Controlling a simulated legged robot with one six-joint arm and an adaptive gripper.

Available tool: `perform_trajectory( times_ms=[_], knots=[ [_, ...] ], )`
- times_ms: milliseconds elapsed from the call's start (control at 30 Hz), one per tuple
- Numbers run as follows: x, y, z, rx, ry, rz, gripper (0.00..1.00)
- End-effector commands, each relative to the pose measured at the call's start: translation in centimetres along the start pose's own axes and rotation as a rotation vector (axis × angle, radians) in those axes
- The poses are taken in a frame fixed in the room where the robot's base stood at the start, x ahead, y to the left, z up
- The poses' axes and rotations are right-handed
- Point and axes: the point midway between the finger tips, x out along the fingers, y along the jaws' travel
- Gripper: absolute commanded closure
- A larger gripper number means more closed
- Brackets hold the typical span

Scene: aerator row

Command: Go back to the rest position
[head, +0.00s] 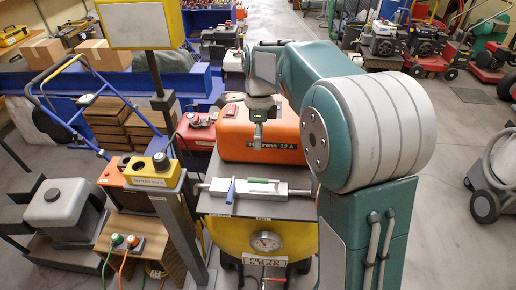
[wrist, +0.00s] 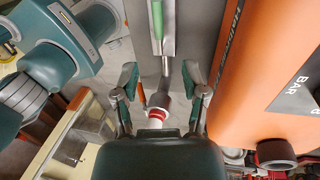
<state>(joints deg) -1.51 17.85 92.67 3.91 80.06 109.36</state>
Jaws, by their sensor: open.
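My gripper (head: 258,137) hangs from my arm in front of the orange machine in the head view. In the wrist view its two fingers (wrist: 165,88) are spread apart with nothing held between them. A dark grey fitting with a red ring (wrist: 158,103) shows below, between the fingers; I cannot tell how far below. The arm is bent, with the elbow high at the right.
A yellow drum with a gauge (head: 225,236) is below. A yellow button box (head: 152,172) stands left.

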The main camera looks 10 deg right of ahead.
Motion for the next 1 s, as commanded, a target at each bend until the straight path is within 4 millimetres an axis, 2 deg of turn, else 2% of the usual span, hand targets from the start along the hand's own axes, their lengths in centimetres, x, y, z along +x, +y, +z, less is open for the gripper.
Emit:
perform_trajectory(
  times_ms=[433,533,667,800,1000],
  knots=[
    [-0.1,0.1,0.0,-0.004,-0.001,-0.002,0.43],
    [-0.7,0.8,-0.3,-0.057,-0.006,-0.024,0.43],
    [-2.1,3.4,-1.5,-0.251,-0.013,-0.097,0.43],
    [-3.3,6.7,-2.9,-0.517,0.001,-0.195,0.43],
    [-3.9,11.4,-5.0,-0.892,0.069,-0.334,0.43]
  ],
)
